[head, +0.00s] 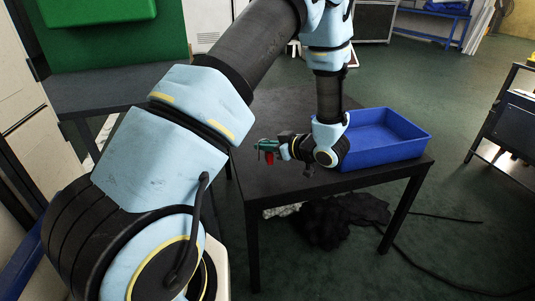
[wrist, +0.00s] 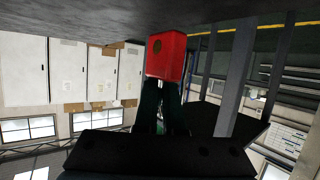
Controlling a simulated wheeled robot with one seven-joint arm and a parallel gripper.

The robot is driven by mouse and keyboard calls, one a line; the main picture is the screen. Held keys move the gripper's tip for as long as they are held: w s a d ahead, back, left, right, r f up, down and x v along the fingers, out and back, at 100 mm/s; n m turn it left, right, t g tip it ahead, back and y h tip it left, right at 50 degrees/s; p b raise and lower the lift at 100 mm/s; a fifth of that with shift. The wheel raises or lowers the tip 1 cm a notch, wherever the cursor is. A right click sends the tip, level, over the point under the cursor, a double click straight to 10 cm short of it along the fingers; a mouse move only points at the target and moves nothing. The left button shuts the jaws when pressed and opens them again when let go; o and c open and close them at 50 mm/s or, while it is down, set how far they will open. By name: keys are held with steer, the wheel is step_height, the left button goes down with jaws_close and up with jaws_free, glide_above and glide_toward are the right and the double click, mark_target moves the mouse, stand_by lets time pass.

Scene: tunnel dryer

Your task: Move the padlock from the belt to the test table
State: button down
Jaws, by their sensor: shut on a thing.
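My gripper (head: 268,147) is shut on the red padlock (head: 269,158), at the left part of the black table (head: 292,112). In the wrist view the red padlock (wrist: 166,55) sits between the dark fingertips (wrist: 163,95), its red body pointing away from the gripper. That view looks upside down, with a dark grey surface along the top, close to the padlock. I cannot tell whether the padlock touches this surface. The padlock's shackle is hidden by the fingers.
A blue bin (head: 425,133) stands on the right part of the black table, beside my wrist. A green housing (head: 115,45) stands over a dark surface (head: 110,92) at the upper left. Dark cloth (head: 325,222) and cables lie under the table. The table's back left is clear.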

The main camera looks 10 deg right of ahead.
steer(key=shift+f, duration=1.95)
steer(key=shift+f, duration=0.15)
steer(key=c, duration=1)
jaws_free()
